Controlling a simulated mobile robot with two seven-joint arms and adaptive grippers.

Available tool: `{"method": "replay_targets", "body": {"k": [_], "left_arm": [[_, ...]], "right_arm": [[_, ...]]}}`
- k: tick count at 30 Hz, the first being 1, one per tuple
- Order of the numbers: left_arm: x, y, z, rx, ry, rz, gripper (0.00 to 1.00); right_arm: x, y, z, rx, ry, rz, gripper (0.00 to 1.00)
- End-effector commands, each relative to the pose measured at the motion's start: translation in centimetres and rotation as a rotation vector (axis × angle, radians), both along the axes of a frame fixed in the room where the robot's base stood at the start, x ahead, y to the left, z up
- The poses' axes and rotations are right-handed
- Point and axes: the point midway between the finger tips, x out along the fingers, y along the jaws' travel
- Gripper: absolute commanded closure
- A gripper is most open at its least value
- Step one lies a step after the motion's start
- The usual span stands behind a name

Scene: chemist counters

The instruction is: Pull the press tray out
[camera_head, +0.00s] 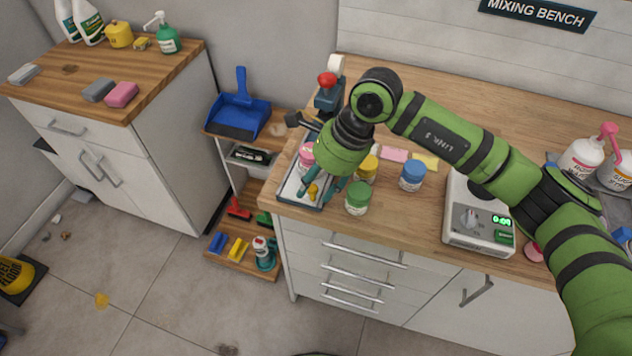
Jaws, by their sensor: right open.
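The press tray (289,190), pale inside with a dark rim, lies at the left front corner of the mixing bench. My right gripper (315,196) comes down over it with open fingers. A small yellow piece (312,191) shows between the fingers; I cannot tell whether they touch it. A pink-labelled jar (306,158) stands at the tray, partly hidden by the gripper. The press (328,88), dark with a red knob, stands behind and is partly covered by my arm. My left gripper is out of view.
Jars with green (358,196), yellow (367,168) and blue (412,175) lids stand close to the right of the gripper. A scale (478,215) is farther right. A low shelf with a blue dustpan (240,112) adjoins the bench's left side.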

Motion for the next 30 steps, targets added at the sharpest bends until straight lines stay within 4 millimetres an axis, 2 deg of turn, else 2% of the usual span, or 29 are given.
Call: {"method": "replay_targets", "body": {"k": [5, 12, 16, 21, 30], "left_arm": [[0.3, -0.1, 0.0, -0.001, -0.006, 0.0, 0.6], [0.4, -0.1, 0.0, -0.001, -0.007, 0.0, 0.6], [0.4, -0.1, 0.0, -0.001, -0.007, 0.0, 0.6], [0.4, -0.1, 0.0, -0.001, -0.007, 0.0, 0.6], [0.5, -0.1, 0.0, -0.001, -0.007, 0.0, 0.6]], "right_arm": [[0.2, -1.1, 2.7, 0.001, -0.007, -0.001, 0.55], [0.3, -3.0, 7.5, 0.0, -0.005, -0.001, 0.55], [0.3, -3.8, 9.3, -0.001, -0.002, 0.0, 0.55], [0.3, -4.3, 10.6, 0.0, -0.001, 0.002, 0.55], [0.2, -4.3, 10.8, 0.0, 0.0, 0.002, 0.55]]}}
